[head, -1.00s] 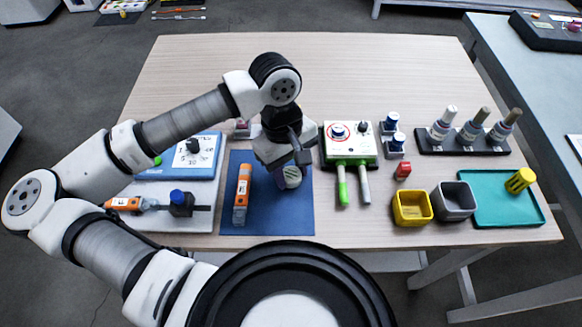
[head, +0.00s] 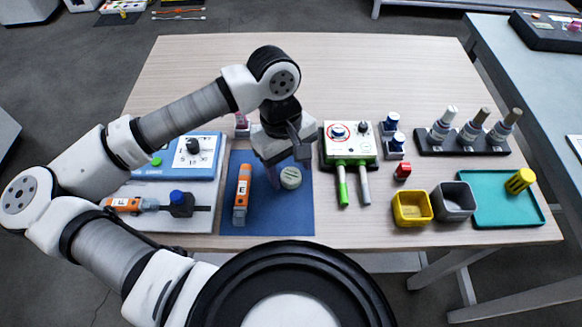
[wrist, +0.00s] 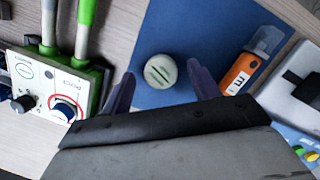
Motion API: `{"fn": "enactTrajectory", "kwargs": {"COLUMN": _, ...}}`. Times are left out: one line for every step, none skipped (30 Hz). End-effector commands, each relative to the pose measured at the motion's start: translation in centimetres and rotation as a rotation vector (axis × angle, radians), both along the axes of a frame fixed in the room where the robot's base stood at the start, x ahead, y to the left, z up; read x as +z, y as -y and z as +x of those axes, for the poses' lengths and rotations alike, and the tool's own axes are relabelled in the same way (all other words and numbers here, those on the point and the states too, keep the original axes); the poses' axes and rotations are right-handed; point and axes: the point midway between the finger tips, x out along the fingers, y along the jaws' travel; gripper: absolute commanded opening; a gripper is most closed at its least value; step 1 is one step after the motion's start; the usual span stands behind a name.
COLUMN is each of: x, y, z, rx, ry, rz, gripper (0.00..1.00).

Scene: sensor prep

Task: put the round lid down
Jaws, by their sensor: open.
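The round lid (head: 291,178) is pale green-grey with dark slots on top. It lies on the blue mat (head: 290,215), right of an orange marked tube. In the wrist view the lid (wrist: 160,71) sits between and just beyond the two purple fingertips, with gaps on both sides. My gripper (wrist: 160,82) is open and empty. In the head view my gripper (head: 287,174) is just behind the lid, its fingers partly hidden by the wrist.
The orange tube (head: 242,194) lies on the mat close to the lid's left. A white-and-green device (head: 349,143) with two probes stands right of the mat. A yellow bin (head: 411,208) and a grey bin (head: 455,201) are further right. The mat's front is clear.

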Motion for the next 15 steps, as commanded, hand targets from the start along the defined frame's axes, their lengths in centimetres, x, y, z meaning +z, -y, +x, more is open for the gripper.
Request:
{"fn": "enactTrajectory", "kwargs": {"x": 0.8, "y": -0.2, "z": 0.3, "rx": 0.001, "ry": 0.005, "rz": 0.003, "gripper": 0.61}}
{"fn": "enactTrajectory", "kwargs": {"x": 1.4, "y": -0.2, "z": 0.3, "rx": 0.000, "ry": 0.005, "rz": 0.004, "gripper": 0.61}}
{"fn": "enactTrajectory", "kwargs": {"x": 2.3, "y": -0.4, "z": 0.5, "rx": 0.001, "ry": 0.005, "rz": 0.004, "gripper": 0.61}}
{"fn": "enactTrajectory", "kwargs": {"x": 3.0, "y": -0.4, "z": 0.6, "rx": 0.001, "ry": 0.005, "rz": 0.003, "gripper": 0.61}}
{"fn": "enactTrajectory", "kwargs": {"x": 3.7, "y": -0.5, "z": 0.7, "rx": 0.001, "ry": 0.004, "rz": 0.002, "gripper": 0.61}}
{"fn": "enactTrajectory", "kwargs": {"x": 4.6, "y": -0.6, "z": 0.9, "rx": 0.000, "ry": 0.004, "rz": 0.003, "gripper": 0.61}}
{"fn": "enactTrajectory", "kwargs": {"x": 5.3, "y": -0.7, "z": 1.0, "rx": 0.000, "ry": 0.005, "rz": 0.003, "gripper": 0.61}}
{"fn": "enactTrajectory", "kwargs": {"x": 5.9, "y": -0.7, "z": 1.1, "rx": 0.000, "ry": 0.004, "rz": 0.002, "gripper": 0.61}}
{"fn": "enactTrajectory", "kwargs": {"x": 6.7, "y": -0.8, "z": 1.2, "rx": 0.000, "ry": 0.004, "rz": 0.003, "gripper": 0.61}}
{"fn": "enactTrajectory", "kwargs": {"x": 7.3, "y": -0.9, "z": 1.3, "rx": 0.000, "ry": 0.004, "rz": 0.003, "gripper": 0.61}}
{"fn": "enactTrajectory", "kwargs": {"x": 7.8, "y": -1.0, "z": 1.4, "rx": 0.000, "ry": 0.004, "rz": 0.002, "gripper": 0.61}}
{"fn": "enactTrajectory", "kwargs": {"x": 8.5, "y": -1.0, "z": 1.5, "rx": 0.000, "ry": 0.003, "rz": 0.001, "gripper": 0.61}}
{"fn": "enactTrajectory", "kwargs": {"x": 8.9, "y": -1.1, "z": 1.5, "rx": 0.000, "ry": 0.003, "rz": 0.002, "gripper": 0.61}}
{"fn": "enactTrajectory", "kwargs": {"x": 9.3, "y": -1.1, "z": 1.6, "rx": 0.000, "ry": 0.002, "rz": 0.002, "gripper": 0.61}}
{"fn": "enactTrajectory", "kwargs": {"x": 9.7, "y": -1.2, "z": 1.7, "rx": 0.000, "ry": 0.002, "rz": 0.001, "gripper": 0.61}}
